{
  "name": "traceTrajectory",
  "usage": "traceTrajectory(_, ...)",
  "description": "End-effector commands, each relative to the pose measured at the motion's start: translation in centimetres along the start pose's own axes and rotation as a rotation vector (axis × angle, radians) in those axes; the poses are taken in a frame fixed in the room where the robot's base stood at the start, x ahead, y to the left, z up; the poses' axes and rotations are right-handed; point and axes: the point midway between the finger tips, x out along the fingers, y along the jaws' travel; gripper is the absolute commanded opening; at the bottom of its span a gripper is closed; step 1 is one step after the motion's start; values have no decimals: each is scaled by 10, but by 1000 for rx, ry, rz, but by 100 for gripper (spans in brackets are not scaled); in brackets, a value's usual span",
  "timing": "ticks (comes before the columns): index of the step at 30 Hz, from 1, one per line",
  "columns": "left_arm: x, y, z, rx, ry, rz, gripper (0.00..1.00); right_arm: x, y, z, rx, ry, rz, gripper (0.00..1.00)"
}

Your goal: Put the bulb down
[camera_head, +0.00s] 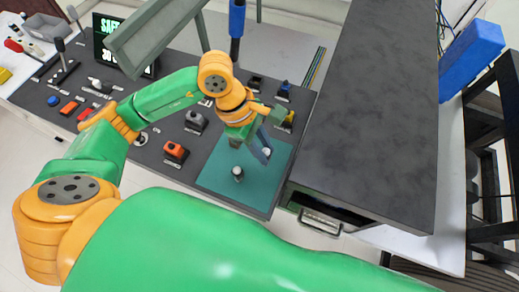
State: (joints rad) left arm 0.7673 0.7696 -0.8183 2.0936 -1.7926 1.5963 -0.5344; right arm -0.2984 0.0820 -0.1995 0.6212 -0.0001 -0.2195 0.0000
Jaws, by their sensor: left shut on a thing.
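My left arm reaches in from the left, and its gripper (260,149) hangs over the teal mat (220,184) on the dark panel. The gripper is shut on a small white-tipped thing, which looks like the bulb (267,152); the fingers hide most of it. I cannot tell whether it touches the mat. A second small round white-topped piece (238,172) stands on the mat, to the left of and nearer than the gripper, apart from it. My right gripper is not in view.
A large dark cabinet top (370,110) rises just right of the mat, with a handled drawer (320,222) below. Switches and an orange button block (175,152) lie left of the mat. A blue box (470,58) stands far right. The mat's front part is clear.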

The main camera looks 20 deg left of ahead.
Motion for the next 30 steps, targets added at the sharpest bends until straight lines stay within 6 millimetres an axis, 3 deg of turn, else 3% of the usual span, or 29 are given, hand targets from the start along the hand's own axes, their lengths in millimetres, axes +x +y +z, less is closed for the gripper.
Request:
traceTrajectory(7,43,0,-18,-2,0,-3,0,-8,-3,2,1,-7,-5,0)
traceTrajectory(18,51,1,-22,1,1,2,0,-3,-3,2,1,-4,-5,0)
traceTrajectory(19,50,1,-21,1,1,1,37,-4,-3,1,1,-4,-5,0)
traceTrajectory(21,49,0,-21,1,1,1,56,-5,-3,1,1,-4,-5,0)
traceTrajectory(30,48,0,-20,1,0,1,59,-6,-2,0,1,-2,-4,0)
